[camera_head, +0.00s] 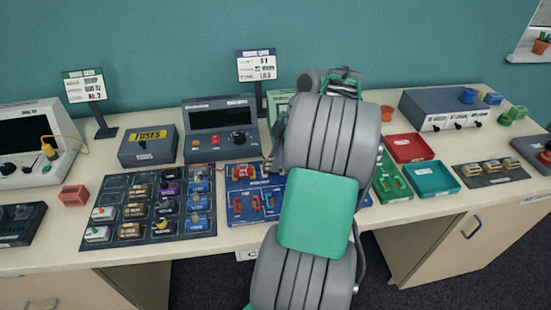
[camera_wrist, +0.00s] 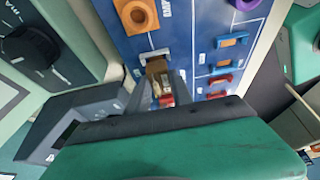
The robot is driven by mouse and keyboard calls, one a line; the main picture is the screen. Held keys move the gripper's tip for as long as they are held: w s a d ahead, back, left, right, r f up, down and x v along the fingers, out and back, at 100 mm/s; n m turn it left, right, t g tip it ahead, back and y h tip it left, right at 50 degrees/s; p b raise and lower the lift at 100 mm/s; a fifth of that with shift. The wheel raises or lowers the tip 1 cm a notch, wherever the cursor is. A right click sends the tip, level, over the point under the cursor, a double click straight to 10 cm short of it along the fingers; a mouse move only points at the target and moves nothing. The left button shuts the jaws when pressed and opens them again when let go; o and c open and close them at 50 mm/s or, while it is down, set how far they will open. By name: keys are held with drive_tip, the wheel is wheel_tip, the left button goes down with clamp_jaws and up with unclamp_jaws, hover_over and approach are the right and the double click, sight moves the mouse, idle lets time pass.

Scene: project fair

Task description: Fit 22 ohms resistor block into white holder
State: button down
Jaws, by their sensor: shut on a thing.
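In the wrist view my gripper (camera_wrist: 160,90) points at the blue circuit board and is shut on a small brown and cream block (camera_wrist: 157,67), taken to be the resistor block. Its 22 ohms marking cannot be read. A white holder (camera_wrist: 154,54) shows on the board right by the block's far end. I cannot tell whether the block is in the holder or just above it. In the head view my arm hides the gripper, the block and the holder. The blue board (camera_head: 234,219) shows partly to the left of my arm.
A dark tray (camera_head: 100,253) with rows of component blocks lies left of the board. A meter (camera_head: 220,128) stands behind it. Red (camera_head: 408,147) and teal (camera_head: 433,180) trays lie to the right.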

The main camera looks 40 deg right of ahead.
drive_tip(key=shift+f+b, duration=0.5)
drive_tip(key=shift+f, duration=0.1)
idle(0.3)
drive_tip(key=c, duration=1.1)
unclamp_jaws()
drive_tip(key=shift+o, duration=0.4)
drive_tip(key=o, duration=0.4)
drive_tip(key=shift+o, duration=0.2)
wheel_tip(320, 180, up, 8)
drive_tip(key=p, duration=0.7)
